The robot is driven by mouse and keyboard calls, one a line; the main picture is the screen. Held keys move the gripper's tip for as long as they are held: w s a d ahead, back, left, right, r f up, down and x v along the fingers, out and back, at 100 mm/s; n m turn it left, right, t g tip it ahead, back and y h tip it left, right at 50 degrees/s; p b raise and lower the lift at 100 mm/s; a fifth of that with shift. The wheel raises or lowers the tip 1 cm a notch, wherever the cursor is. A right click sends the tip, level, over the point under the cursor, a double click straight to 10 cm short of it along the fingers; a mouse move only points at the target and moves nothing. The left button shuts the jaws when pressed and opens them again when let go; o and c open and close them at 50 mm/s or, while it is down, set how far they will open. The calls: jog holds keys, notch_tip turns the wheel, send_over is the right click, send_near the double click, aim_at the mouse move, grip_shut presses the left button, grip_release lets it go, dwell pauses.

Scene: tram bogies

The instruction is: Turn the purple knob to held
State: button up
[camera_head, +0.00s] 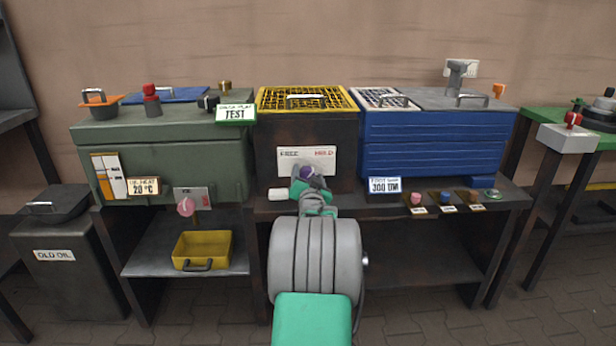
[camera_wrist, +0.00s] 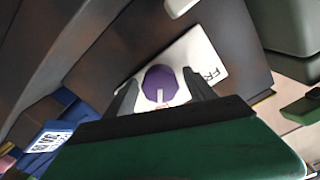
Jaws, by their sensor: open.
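The purple knob (camera_wrist: 157,80) sits on a white plate and carries a pale pointer mark at its lower edge in the wrist view. My gripper (camera_wrist: 160,77) is open, with one dark finger on each side of the knob; I cannot tell whether they touch it. In the head view the knob (camera_head: 311,172) shows only partly behind my gripper (camera_head: 308,180). The white plate (camera_head: 306,160) reads FREE on the left and HELD on the right. In the wrist view the plate (camera_wrist: 205,55) appears turned, with "FR" at right and HELD hidden.
The dark box with a yellow grate (camera_head: 345,100) bears the plate. A green cabinet (camera_head: 160,160) stands left and a blue ribbed box (camera_head: 435,140) right. A white piece (camera_head: 278,194) projects left of my gripper. Several small knobs line the bench front at right.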

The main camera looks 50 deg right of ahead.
aim_at(308, 176)
jog(key=p+v, duration=0.2)
jog(key=v, duration=0.5)
jog(key=shift+d+r, duration=0.1)
jog(key=shift+r, duration=0.05)
jog(key=shift+s+a, duration=0.3)
jog(key=shift+a, duration=0.1)
